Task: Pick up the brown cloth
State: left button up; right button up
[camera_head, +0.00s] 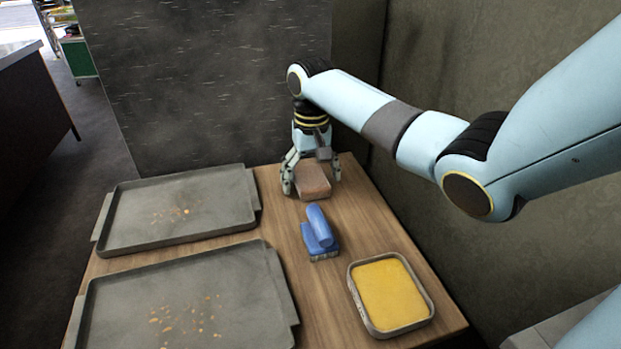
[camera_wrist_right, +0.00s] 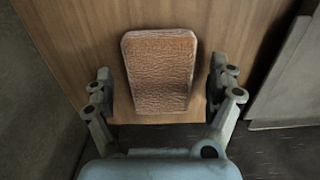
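The brown cloth (camera_head: 313,181) is a small folded, pinkish-brown block lying near the far edge of the wooden table. My right gripper (camera_head: 312,186) points down over it with its fingers spread on either side. In the right wrist view the brown cloth (camera_wrist_right: 160,70) lies between the two open fingers of the right gripper (camera_wrist_right: 161,85), with a gap on each side. It does not appear to be held. My left gripper is not in view.
A tray of yellow material (camera_head: 391,293) is at the front right. Two grey baking trays with crumbs, a far one (camera_head: 180,195) and a near one (camera_head: 190,285), lie at left. A dark panel (camera_head: 205,80) rises behind.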

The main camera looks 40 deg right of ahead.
aim_at(311, 177)
jog(key=c, duration=1.1)
jog(key=shift+r, duration=0.65)
notch_tip(311, 177, up, 3)
jog(key=shift+w+p, duration=0.1)
jog(key=shift+p, duration=0.3)
jog(key=s+a+r, duration=0.1)
jog(key=a+r, duration=0.1)
jog(key=a, duration=0.1)
jog(key=a+r+p, duration=0.1)
jog(key=a+r, duration=0.1)
jog(key=a, duration=0.2)
jog(key=s+a+r+p, duration=0.1)
jog(key=a+r, duration=0.1)
jog(key=a, duration=0.2)
jog(key=shift+s+a+r, duration=0.25)
jog(key=shift+s+r, duration=0.05)
jog(key=shift+r, duration=0.1)
